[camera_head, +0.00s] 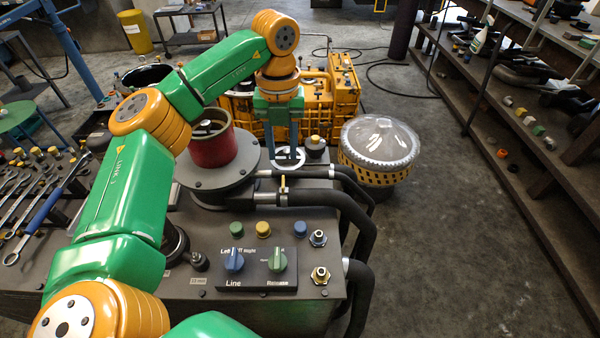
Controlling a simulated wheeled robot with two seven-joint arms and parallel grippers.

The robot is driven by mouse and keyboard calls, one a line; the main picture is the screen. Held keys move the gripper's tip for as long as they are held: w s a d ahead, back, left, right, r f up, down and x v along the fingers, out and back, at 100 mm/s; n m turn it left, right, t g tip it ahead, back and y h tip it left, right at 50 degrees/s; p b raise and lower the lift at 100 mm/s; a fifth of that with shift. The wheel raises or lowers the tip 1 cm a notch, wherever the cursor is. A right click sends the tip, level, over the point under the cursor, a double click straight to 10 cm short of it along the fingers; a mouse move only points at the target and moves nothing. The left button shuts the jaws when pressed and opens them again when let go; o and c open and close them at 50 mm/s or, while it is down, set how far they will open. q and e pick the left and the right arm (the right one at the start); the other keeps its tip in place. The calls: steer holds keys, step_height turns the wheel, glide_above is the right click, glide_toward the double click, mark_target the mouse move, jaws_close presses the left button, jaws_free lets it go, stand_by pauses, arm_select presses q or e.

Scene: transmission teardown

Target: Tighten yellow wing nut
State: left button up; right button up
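A small yellow piece that looks like the yellow wing nut (283,183) stands upright on the dark pipe fitting on the bench top, near the middle of the head view. My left gripper (284,152) points down just behind and above it, over a white ring-shaped handwheel (289,159). Its two fingers are apart with a visible gap between them. Whether the fingertips touch the handwheel is too small to tell. The gripper is apart from the yellow piece. My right gripper is not in view.
A red cylinder (211,148) stands left of the gripper. A control panel (256,268) with knobs is in front. Black hoses (345,215) curve along the bench's right edge. Wrenches (38,212) lie at left. An orange housing (333,95) and domed yellow basket (380,150) stand behind.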

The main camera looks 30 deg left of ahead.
mark_target(283, 181)
arm_select(q)
steer(key=shift+s+f+b, duration=0.3)
steer(key=shift+s+f, duration=0.05)
steer(key=shift+f, duration=0.3)
step_height(283, 181, down, 6)
steer(key=shift+s+r+p, duration=0.15)
steer(key=shift+r+p, duration=0.05)
steer(key=shift+p, duration=0.55)
steer(key=shift+f, duration=0.45)
steer(key=shift+c, duration=0.4)
jaws_close()
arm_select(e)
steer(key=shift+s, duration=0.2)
